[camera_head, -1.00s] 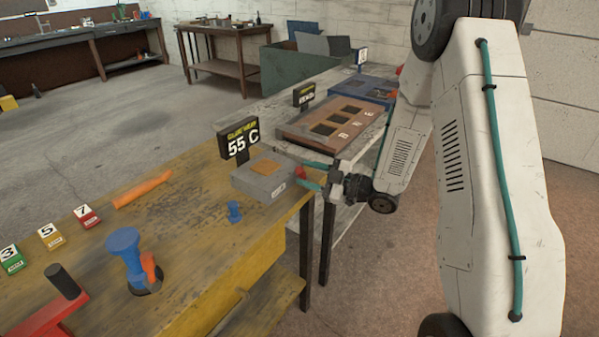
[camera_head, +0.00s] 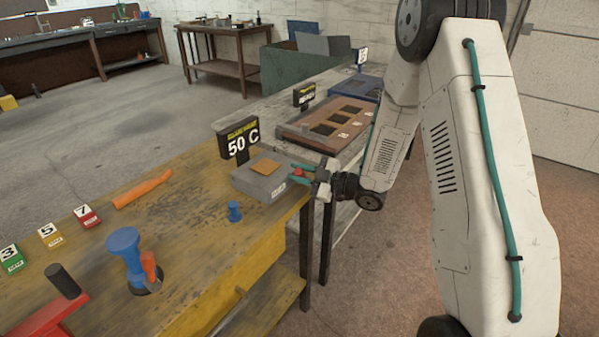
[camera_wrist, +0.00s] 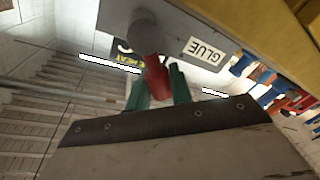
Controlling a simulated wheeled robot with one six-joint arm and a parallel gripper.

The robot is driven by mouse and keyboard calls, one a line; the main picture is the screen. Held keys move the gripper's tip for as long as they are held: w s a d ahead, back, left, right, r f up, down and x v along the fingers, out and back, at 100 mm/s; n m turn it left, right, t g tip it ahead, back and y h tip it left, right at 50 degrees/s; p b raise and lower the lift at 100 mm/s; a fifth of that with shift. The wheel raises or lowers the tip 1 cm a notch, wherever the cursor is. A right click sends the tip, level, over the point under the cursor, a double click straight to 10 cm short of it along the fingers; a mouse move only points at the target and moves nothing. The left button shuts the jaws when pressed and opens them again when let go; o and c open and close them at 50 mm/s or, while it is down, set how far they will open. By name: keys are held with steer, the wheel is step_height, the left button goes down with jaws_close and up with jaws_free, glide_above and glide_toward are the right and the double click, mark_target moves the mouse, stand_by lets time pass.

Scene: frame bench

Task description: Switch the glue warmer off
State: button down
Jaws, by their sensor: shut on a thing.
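The glue warmer (camera_head: 252,186) is a grey box with an orange patch on top, at the right edge of the yellow bench. The sign (camera_head: 238,142) behind it reads 50 C. In the wrist view its front carries a GLUE label (camera_wrist: 206,50) and a round grey hub (camera_wrist: 138,30) with a red lever (camera_wrist: 156,75). My gripper (camera_head: 301,174) is at the warmer's right side. Its teal fingers are shut on the red lever, one on each side in the wrist view (camera_wrist: 160,88). The fingers partly hide the lever in the head view.
Beyond is another bench with a brown panel (camera_head: 322,122). Open floor lies left.

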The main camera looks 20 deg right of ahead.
steer(key=shift+a+f, duration=0.1)
steer(key=c, duration=1.3)
jaws_free()
steer(key=shift+o, duration=0.2)
steer(key=v, duration=0.8)
